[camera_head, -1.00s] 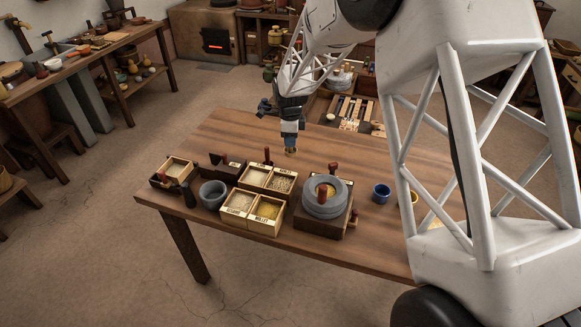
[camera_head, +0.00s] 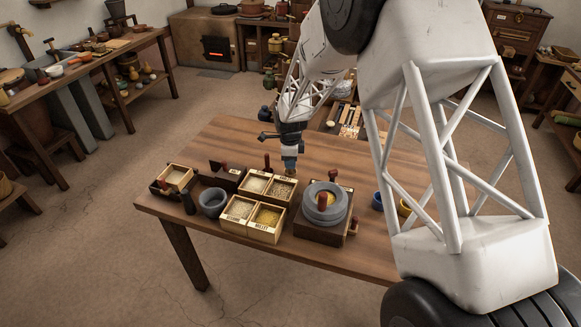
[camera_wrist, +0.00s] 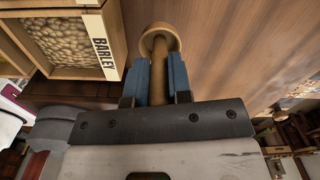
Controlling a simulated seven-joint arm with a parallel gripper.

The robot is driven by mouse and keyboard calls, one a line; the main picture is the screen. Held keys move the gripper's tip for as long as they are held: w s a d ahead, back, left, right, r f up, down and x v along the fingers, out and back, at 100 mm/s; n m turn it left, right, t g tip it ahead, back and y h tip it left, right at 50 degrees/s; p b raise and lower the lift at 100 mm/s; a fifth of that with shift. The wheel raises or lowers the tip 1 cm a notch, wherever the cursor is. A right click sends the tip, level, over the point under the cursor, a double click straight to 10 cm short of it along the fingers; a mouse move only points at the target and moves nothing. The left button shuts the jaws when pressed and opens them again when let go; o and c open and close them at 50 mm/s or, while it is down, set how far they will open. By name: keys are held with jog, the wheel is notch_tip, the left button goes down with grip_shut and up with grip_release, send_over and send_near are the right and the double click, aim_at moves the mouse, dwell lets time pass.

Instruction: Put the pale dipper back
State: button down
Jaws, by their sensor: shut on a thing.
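The pale dipper (camera_wrist: 160,38), with a round tan cup and a straight handle, shows in the wrist view. My gripper (camera_wrist: 159,72) has its two blue fingers shut on the handle, and the cup sticks out beyond the fingertips. In the head view my gripper (camera_head: 289,164) is just above the back right corner of the grain boxes, left of and behind the quern (camera_head: 324,202); the dipper is too small there to make out clearly. The barley box (camera_wrist: 72,70) lies left of the dipper in the wrist view.
The millet box (camera_head: 265,222) and its neighbours have pale wooden walls. A grey mortar-like bowl (camera_head: 212,200) and a small box (camera_head: 174,177) stand to the left. The back of the table (camera_head: 235,138) is clear.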

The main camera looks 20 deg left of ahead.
jog(key=shift+f, duration=1.35)
jog(key=shift+f, duration=0.1)
jog(key=c, duration=1)
grip_release()
jog(key=shift+c, duration=0.2)
notch_tip(320, 180, up, 12)
jog(key=shift+r, duration=0.15)
